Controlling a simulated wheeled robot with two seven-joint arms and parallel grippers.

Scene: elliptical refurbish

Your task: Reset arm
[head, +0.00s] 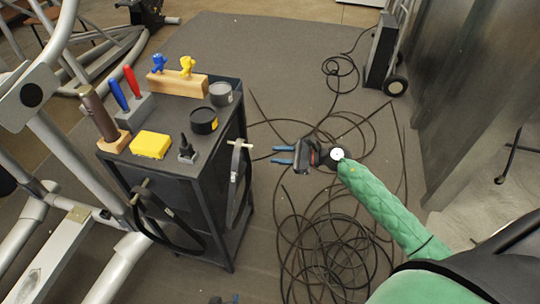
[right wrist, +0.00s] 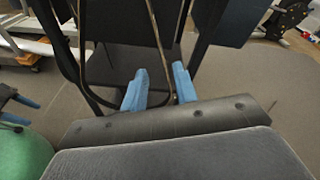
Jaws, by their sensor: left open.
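My right gripper (head: 283,155) is at the end of the green-sleeved arm that comes in from the right. It points left toward the black tool cart (head: 236,215) and is apart from it. In the right wrist view its two blue fingers (right wrist: 160,90) stand apart, with nothing clearly held between them. Of my left gripper (head: 226,300), only small tips show at the bottom edge of the head view. Blue fingers beside a green sleeve at the left edge of the right wrist view look like my left gripper (right wrist: 18,108).
Coiled black cable (head: 335,250) covers the floor between cart and arm. A grey machine frame (head: 45,125) stands left. A dark wall is at right.

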